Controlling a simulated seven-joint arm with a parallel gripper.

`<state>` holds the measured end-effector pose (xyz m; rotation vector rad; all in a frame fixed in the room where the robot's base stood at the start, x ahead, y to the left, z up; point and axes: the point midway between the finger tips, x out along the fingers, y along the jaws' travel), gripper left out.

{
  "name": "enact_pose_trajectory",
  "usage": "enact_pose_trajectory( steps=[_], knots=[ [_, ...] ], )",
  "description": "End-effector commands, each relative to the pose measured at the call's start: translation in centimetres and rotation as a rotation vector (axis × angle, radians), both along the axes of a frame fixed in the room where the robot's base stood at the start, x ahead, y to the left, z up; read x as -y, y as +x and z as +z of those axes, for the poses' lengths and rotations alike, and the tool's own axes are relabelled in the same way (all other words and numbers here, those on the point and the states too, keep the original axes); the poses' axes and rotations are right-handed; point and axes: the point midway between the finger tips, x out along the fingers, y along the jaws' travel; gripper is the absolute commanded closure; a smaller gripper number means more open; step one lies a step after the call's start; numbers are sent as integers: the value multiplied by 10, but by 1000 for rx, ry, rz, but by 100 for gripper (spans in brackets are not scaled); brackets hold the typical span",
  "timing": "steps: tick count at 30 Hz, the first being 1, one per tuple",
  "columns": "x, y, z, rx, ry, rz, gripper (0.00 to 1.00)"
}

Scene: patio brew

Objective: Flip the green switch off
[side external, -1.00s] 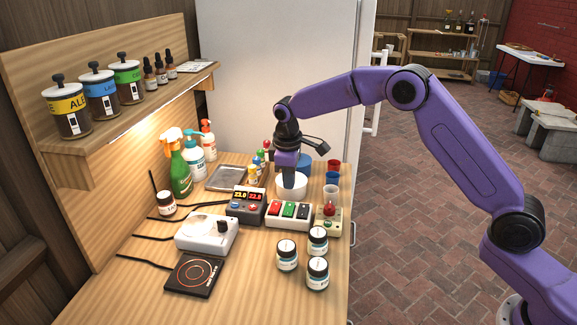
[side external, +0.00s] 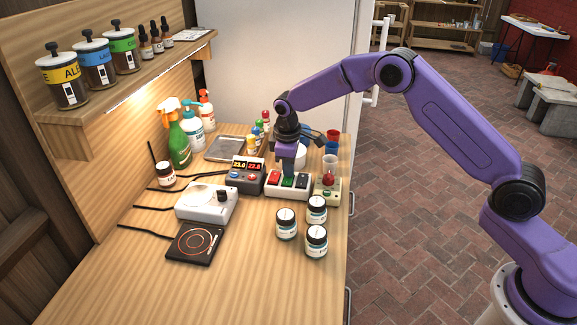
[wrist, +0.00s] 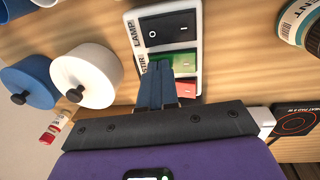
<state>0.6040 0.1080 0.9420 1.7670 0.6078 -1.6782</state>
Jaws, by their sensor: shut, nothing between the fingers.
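The green switch (side external: 288,181) is the middle rocker on a white switch box (side external: 273,193), between a red rocker (side external: 275,178) and a black one (side external: 302,180). In the wrist view the green switch (wrist: 186,61) lies between the black rocker marked LAMP (wrist: 168,29) and the red rocker (wrist: 188,88). My gripper (side external: 286,172) is shut and empty, pointing down at the box. In the wrist view its fingertips (wrist: 157,65) cover the label-side end of the green switch. I cannot tell whether they touch it.
A display unit (side external: 245,176) stands left of the box, and a beige box with a red knob (side external: 328,190) stands right. Several jars (side external: 316,241) stand in front. White (wrist: 88,74) and blue (wrist: 28,83) lidded pots stand behind. The front of the table is clear.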

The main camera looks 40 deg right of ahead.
Motion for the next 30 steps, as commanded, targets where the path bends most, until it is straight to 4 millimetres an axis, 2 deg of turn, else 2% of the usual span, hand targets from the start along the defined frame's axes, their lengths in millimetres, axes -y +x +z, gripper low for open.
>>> enact_pose_trajectory(
  steps=[30],
  knots=[
    [-11, -11, 1, -1, 0, 1, 100]
  ],
)
